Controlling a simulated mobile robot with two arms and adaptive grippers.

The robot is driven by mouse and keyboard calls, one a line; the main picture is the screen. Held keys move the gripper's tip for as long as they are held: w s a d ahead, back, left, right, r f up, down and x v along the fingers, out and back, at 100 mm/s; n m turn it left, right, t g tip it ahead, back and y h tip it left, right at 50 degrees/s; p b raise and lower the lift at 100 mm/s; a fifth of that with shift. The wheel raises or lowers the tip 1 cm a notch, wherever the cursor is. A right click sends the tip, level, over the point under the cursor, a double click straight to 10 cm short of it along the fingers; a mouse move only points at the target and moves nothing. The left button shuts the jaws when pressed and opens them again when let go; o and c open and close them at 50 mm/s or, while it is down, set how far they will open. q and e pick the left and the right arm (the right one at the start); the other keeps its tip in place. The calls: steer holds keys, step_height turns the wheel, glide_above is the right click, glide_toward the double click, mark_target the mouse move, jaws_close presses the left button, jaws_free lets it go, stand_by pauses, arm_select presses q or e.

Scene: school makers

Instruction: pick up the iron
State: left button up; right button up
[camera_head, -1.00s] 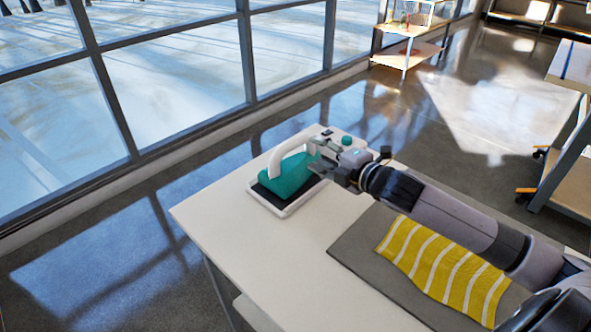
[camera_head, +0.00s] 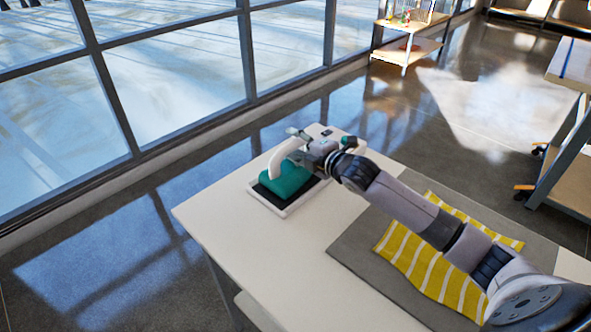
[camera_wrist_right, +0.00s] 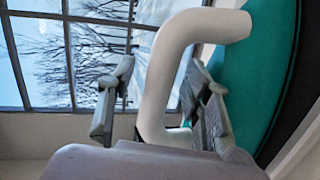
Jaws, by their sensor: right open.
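The iron (camera_head: 285,181) has a teal body and a white arched handle and rests on a dark, white-rimmed stand (camera_head: 283,212) at the table's far end. My right gripper (camera_head: 302,148) is at the handle, reaching in from the right. In the right wrist view, the white handle (camera_wrist_right: 172,62) passes between the open fingers of my right gripper (camera_wrist_right: 158,100), one on each side. The teal body (camera_wrist_right: 255,85) is on the right there. The handle's lower end is partly hidden by the gripper. My left gripper is not in view.
The white table (camera_head: 240,225) has clear room left of the iron. A grey mat (camera_head: 347,247) with a yellow-and-white striped cloth (camera_head: 402,255) lies under my right arm. Windows (camera_head: 180,75) run along the left. A shelf cart (camera_head: 408,48) stands far back.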

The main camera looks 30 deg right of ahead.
steer(key=shift+s, duration=0.1)
steer(key=shift+c, duration=0.5)
jaws_close()
stand_by(0.3)
steer(key=shift+r, duration=0.2)
